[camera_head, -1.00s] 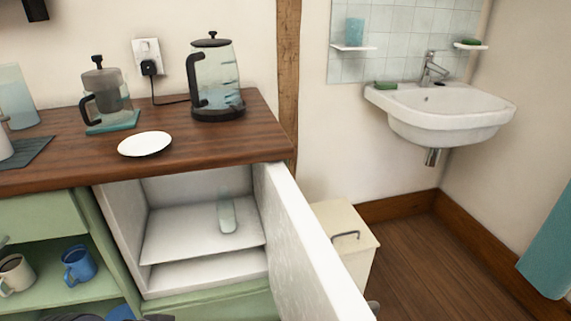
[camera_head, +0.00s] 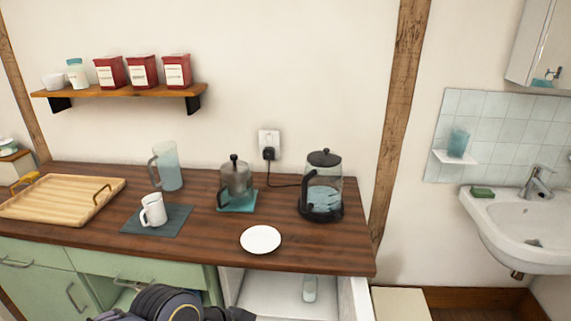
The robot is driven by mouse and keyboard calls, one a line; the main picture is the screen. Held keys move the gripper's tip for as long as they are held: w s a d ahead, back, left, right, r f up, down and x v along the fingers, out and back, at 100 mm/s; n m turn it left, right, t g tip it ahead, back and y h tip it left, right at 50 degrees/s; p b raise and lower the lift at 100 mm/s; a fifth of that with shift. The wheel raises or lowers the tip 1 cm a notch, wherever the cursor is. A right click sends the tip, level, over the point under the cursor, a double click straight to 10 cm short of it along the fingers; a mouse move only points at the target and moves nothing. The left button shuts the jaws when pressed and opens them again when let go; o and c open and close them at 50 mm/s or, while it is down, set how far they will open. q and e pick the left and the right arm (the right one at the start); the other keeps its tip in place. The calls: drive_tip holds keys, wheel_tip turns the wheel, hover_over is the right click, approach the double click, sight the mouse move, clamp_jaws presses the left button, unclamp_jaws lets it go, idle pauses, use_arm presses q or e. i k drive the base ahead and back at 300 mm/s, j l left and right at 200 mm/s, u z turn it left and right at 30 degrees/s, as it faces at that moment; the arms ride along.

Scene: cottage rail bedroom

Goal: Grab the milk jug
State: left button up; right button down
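A small pale, clear vessel (camera_head: 310,289) stands on the white shelf inside the open fridge under the counter; it may be the milk jug, but its contents are hard to make out. A tall clear glass jug with a handle (camera_head: 167,166) stands on the wooden counter, behind the white mug, and looks empty. Dark links of my arm show at the bottom edge, left of the fridge opening. Neither gripper's fingers are in view.
The counter (camera_head: 330,254) holds a wooden tray (camera_head: 62,197), a white mug (camera_head: 153,209), a French press (camera_head: 235,182), a kettle (camera_head: 321,187) and a white plate (camera_head: 260,239). The open fridge door (camera_head: 353,298) stands right of the opening. A sink (camera_head: 525,222) is at right.

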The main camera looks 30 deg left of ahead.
sight(153, 206)
drive_tip(key=k+l+u, duration=0.1)
drive_tip(key=k+u, duration=0.2)
drive_tip(key=k, duration=0.15)
drive_tip(key=u, duration=1.55)
drive_tip(key=i+j+z, duration=0.1)
drive_tip(key=i+j, duration=0.45)
drive_tip(key=j, duration=0.15)
drive_tip(key=i+j+z, duration=0.15)
drive_tip(key=i+j, duration=0.35)
drive_tip(key=j, duration=0.25)
drive_tip(key=i+j+z, duration=0.15)
drive_tip(key=j, duration=0.2)
drive_tip(key=i+j, duration=0.3)
drive_tip(key=j, duration=0.15)
drive_tip(key=i+j+z, duration=0.15)
drive_tip(key=j, duration=0.25)
drive_tip(key=i, duration=0.05)
